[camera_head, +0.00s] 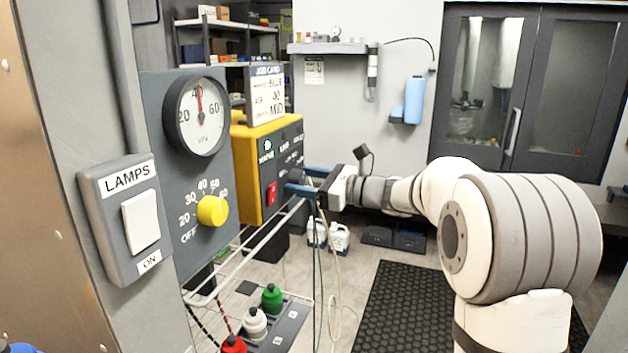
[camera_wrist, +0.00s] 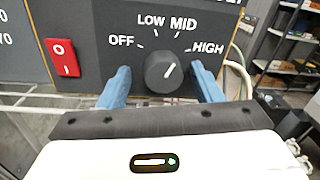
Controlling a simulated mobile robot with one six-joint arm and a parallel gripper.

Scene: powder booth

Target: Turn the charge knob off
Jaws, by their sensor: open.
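The charge knob (camera_wrist: 160,72) is a dark round knob on the dark front panel (camera_head: 284,164) of a yellow unit (camera_head: 243,180). Its labels read OFF, LOW, MID and HIGH. My gripper (camera_wrist: 160,80) is open, with one blue finger on each side of the knob. Small gaps seem to show between fingers and knob; contact is not clear. In the head view my gripper (camera_head: 306,180) is at the panel and hides the knob.
A red rocker switch (camera_wrist: 62,58) is left of the knob. Nearer are a yellow knob (camera_head: 212,210) below a gauge (camera_head: 196,117) and a lamps switch (camera_head: 141,222). A wire rack (camera_head: 262,251) and hanging cables (camera_head: 331,270) are below my gripper. A job card (camera_head: 267,95) stands on the unit.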

